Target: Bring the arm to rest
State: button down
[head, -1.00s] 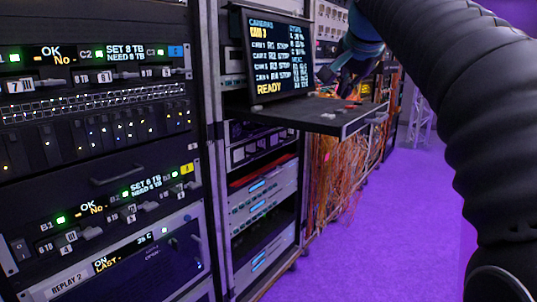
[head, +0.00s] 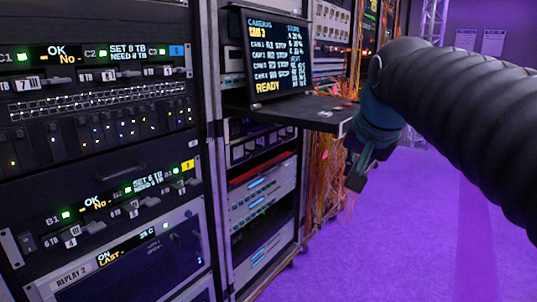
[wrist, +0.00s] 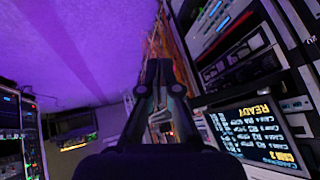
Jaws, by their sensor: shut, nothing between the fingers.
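My gripper (head: 357,174) hangs at the end of my black arm, right of the pull-out shelf's front corner in the head view, over the purple floor. Its fingers point down and are shut with nothing between them. In the wrist view the closed fingers (wrist: 158,75) are dark and lie side by side in the middle. A small gap shows between the gripper and the shelf in the head view, though the exact distance is hard to tell.
The pull-out shelf (head: 290,112) carries a screen (head: 278,55) reading READY. Racks with lit panels (head: 100,120) fill the left. Orange cables (head: 322,175) hang behind the shelf. Purple floor (head: 400,245) is clear at right. A truss (head: 434,22) stands at the back.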

jog(key=s+f+n+g, duration=0.1)
jog(key=s+f+n, duration=0.1)
jog(key=s+f, duration=0.7)
jog(key=s+f+n+g, duration=0.1)
jog(key=s+f+n, duration=0.2)
jog(key=s+f, duration=0.5)
notch_tip(320, 180, down, 6)
jog(key=shift+s+f, duration=0.1)
jog(key=shift+s, duration=0.25)
jog(key=shift+d, duration=0.1)
